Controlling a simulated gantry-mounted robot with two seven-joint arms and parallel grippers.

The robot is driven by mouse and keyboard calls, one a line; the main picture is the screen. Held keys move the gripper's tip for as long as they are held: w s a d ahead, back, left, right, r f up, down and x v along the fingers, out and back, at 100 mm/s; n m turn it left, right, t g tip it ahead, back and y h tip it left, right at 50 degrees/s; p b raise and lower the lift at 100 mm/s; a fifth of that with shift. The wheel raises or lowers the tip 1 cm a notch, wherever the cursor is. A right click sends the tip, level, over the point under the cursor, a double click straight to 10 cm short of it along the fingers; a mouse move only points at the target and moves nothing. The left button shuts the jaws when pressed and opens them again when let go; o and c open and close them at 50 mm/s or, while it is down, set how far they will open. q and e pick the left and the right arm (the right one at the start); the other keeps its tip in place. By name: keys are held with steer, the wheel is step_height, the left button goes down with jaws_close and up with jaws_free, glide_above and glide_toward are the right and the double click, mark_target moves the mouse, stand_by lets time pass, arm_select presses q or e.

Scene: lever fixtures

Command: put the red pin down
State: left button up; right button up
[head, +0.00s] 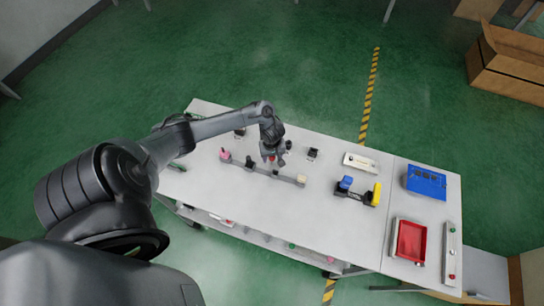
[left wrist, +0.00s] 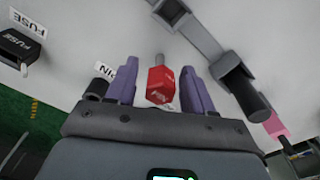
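The red pin (left wrist: 161,86), a red block with a thin metal end, is between the two purple fingers of my left gripper (left wrist: 160,88) in the left wrist view. A narrow gap shows on each side of it, so the fingers look open and not pressed on it. In the head view my left gripper (head: 269,160) is low over the table's back left part, with a bit of the red pin (head: 271,157) showing by it. Whether the pin touches the table is hidden. My right gripper is not in view.
A grey rail with a pink block (head: 225,155) and black parts lies just in front of my left gripper. A black holder (head: 313,153) stands to its right. Farther right are a blue-and-yellow fixture (head: 373,194), a blue box (head: 426,182) and a red tray (head: 397,238). The table's front middle is clear.

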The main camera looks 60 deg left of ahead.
arm_select(q)
steer(key=shift+r, duration=0.1)
step_height(320, 180, up, 11)
steer(key=p, duration=0.4)
steer(key=shift+d+p, duration=0.15)
steer(key=shift+p, duration=0.15)
steer(key=shift+r, duration=0.35)
steer(key=d+m+t, duration=0.4)
steer(key=d+m, duration=0.6)
steer(key=d, duration=0.9)
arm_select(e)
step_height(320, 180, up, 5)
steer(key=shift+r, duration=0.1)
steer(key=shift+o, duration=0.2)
arm_select(q)
steer(key=s+d+r+m, duration=0.6)
steer(key=s+d+r, duration=0.1)
steer(key=s+r, duration=0.4)
steer(key=shift+s+r+m+g+h, duration=0.2)
steer(key=shift+s+m+g+h, duration=0.1)
steer(key=shift+s+m, duration=0.1)
